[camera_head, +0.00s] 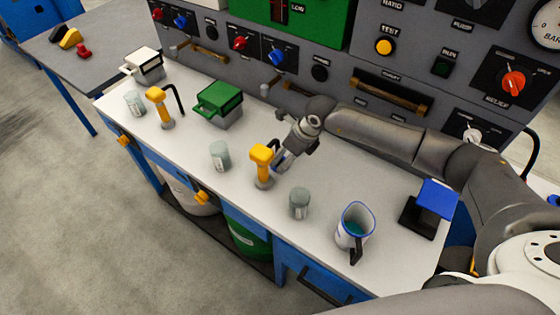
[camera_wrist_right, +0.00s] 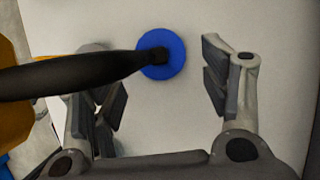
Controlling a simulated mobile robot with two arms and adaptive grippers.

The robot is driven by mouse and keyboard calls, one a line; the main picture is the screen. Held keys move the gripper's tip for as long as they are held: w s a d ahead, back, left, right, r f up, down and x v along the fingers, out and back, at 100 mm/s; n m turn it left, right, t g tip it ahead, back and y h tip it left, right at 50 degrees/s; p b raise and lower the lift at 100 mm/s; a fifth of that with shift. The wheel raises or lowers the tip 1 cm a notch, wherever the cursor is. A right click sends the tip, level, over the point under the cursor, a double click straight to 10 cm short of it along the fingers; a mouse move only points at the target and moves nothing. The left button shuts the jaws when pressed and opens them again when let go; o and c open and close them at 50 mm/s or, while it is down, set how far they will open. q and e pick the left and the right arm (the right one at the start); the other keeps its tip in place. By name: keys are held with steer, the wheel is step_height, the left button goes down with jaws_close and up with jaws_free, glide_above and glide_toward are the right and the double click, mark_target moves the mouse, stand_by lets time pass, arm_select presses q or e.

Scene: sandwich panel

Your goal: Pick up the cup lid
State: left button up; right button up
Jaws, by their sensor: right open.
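A round blue disc, which looks like the cup lid (camera_wrist_right: 174,60), lies on the white worktop in the right wrist view. It has a dark piece at its middle; I cannot tell whether this is a knob or the end of the black spout crossing above. My right gripper (camera_wrist_right: 160,95) is open, its fingers on either side of the disc and apart from it. In the head view, my right gripper (camera_head: 283,160) points down beside a yellow-topped tap (camera_head: 262,155), and the disc is not clearly visible there. My left gripper is not in view.
The black spout (camera_wrist_right: 75,75) crosses between camera and disc. A blue-rimmed jug (camera_head: 353,228) and a blue-topped stand (camera_head: 436,194) are to the right. The control panel (camera_head: 335,80) rises behind.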

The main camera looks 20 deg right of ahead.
mark_target(280, 162)
steer(key=shift+p+x, duration=0.35)
steer(key=shift+x, duration=1.25)
